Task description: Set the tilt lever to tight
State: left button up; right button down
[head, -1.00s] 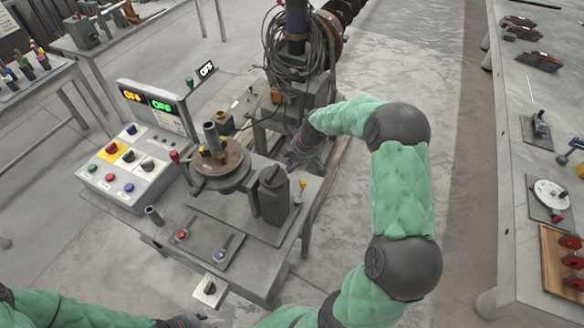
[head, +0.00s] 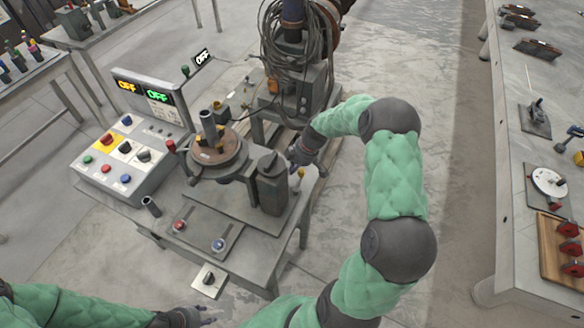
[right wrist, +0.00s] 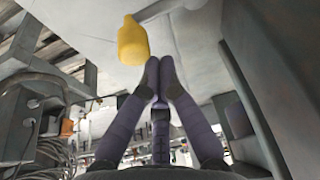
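A lever with a yellow knob (head: 294,178) stands at the right side of the positioner, a round turntable (head: 216,152) on a grey bench. No label shows, so I cannot tell whether it is the tilt lever. The yellow knob (right wrist: 132,42) looms large in the right wrist view, on a grey rod. My right gripper (head: 294,158) is just behind the knob in the head view. Its fingertips (right wrist: 158,68) meet with nothing between them, just right of and below the knob, seemingly apart from it. My left gripper (head: 206,316) is at the bottom edge, its fingers unclear.
Levers with red (head: 179,225) and blue (head: 218,244) knobs sit on the bench's front plate. A control box (head: 122,160) with buttons stands left, below displays reading OFF. A grey block (head: 270,186) stands close to the yellow knob. Another bench (head: 510,215) is far right.

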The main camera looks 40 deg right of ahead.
jog(key=shift+d, duration=0.1)
jog(key=shift+s+d+b, duration=0.35)
jog(key=shift+s+b, duration=0.1)
jog(key=shift+b, duration=0.2)
jog(key=v, duration=1.2)
jog(key=shift+w+a, duration=0.1)
